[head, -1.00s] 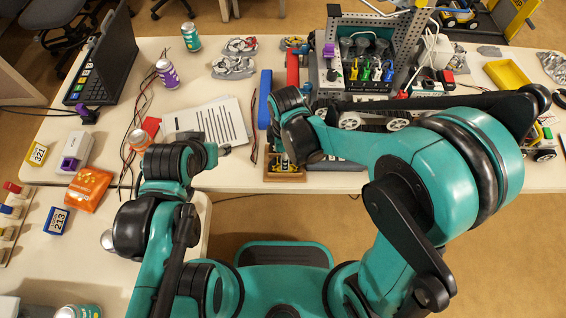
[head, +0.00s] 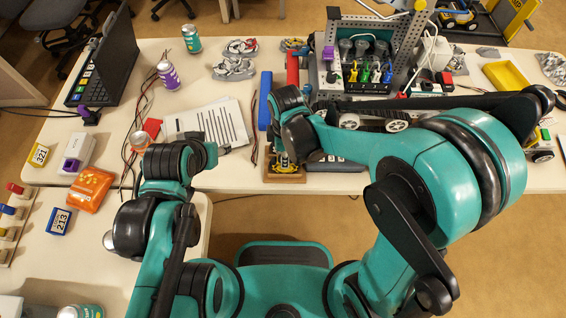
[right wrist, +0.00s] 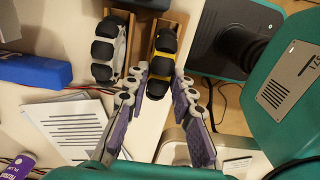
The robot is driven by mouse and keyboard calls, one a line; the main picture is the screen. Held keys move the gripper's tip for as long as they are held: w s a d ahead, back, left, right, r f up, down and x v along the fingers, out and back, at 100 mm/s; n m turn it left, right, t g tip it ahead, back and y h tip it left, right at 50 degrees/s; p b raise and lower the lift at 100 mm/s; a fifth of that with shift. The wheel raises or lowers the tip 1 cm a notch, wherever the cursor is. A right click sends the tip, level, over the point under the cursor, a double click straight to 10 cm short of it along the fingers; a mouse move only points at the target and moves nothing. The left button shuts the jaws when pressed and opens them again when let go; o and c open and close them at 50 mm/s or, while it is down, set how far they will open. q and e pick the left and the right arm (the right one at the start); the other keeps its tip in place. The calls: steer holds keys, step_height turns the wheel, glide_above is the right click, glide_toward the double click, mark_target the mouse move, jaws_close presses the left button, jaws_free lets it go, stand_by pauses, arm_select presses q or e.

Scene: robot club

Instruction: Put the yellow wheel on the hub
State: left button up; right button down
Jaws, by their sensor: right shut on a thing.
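The yellow wheel (right wrist: 165,58), with black treads around a yellow rim, shows in the right wrist view between the fingers of my right gripper (right wrist: 162,82). The gripper is shut on it. The wheel is at a wooden holder (right wrist: 178,22); I cannot tell whether it still touches it. The holder also shows in the head view (head: 285,178), partly hidden by my right wrist. A second black-treaded wheel with a pale rim (right wrist: 106,50) stands to the left. I cannot make out the bare hub. My left wrist is over the table's front left; its fingers are hidden.
A tracked or wheeled vehicle (head: 398,125) stands behind my right arm, partly hidden. A blue bar (head: 264,100) and printed sheets (head: 222,120) lie left of it. A yellow tray (head: 507,75) is at the back right. An orange packet (head: 91,188) lies at the left.

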steer(key=shift+r+p, duration=1.75)
steer(key=shift+r, duration=0.65)
